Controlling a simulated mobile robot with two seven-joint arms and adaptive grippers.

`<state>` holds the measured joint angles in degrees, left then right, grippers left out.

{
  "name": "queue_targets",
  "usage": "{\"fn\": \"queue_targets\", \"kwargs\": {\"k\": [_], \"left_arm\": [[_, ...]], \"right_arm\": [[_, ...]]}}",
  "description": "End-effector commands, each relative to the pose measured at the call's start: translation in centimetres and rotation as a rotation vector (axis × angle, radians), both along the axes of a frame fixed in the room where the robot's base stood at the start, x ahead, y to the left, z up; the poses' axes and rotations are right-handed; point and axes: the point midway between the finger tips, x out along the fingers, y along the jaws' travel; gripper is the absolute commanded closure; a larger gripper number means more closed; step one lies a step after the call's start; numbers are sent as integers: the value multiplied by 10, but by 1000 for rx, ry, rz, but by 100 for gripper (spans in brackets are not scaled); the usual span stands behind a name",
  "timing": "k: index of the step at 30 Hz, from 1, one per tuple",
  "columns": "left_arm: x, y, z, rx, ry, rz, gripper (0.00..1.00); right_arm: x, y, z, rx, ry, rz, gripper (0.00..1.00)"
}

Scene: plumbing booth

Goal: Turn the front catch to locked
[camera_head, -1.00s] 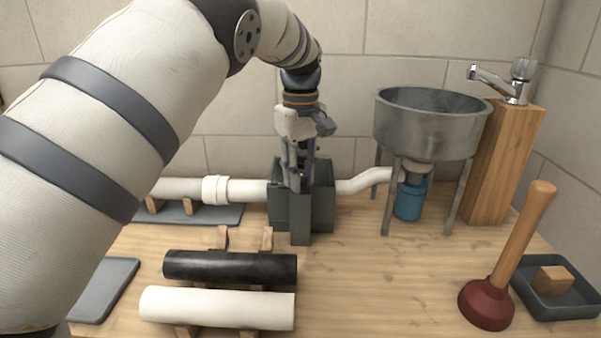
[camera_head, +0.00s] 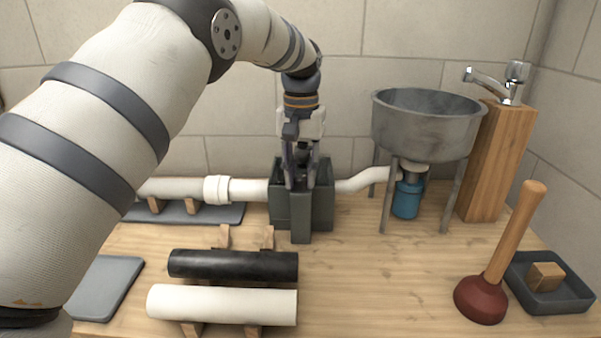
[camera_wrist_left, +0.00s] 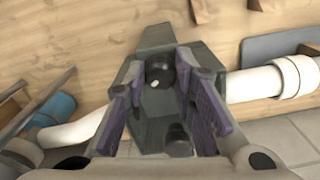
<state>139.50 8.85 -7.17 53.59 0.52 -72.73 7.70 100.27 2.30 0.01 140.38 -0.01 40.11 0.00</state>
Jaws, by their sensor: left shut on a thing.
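A dark grey box (camera_head: 301,222) stands on the table where the white drain pipe (camera_head: 245,190) meets it. My left gripper (camera_head: 299,184) points straight down into its open top. In the left wrist view, the front catch, a dark round knob with a small light mark (camera_wrist_left: 159,74), shows between the purple-padded fingers (camera_wrist_left: 160,88). The left gripper is shut on this catch. A second dark knob (camera_wrist_left: 178,138) sits towards the back of the box. In the head view the fingers and box walls hide the catch. My right gripper is out of view.
A metal basin (camera_head: 428,125) on legs, with a blue cup (camera_head: 407,199) under it, stands right of the box. Black (camera_head: 232,265) and white (camera_head: 222,305) pipes lie in front on wooden rests. A plunger (camera_head: 482,298) stands front right. Table between is clear.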

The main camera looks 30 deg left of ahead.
Motion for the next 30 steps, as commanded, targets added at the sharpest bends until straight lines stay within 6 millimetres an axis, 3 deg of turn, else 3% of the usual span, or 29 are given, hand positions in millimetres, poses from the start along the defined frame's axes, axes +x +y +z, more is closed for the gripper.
{"fn": "queue_targets", "kwargs": {"k": [15, 30], "left_arm": [[0, 1, -1, 0, 2, -419, 100], [0, 1, -1, 1, 3, -581, 100]], "right_arm": [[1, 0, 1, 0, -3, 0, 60], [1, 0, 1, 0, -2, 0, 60]]}}
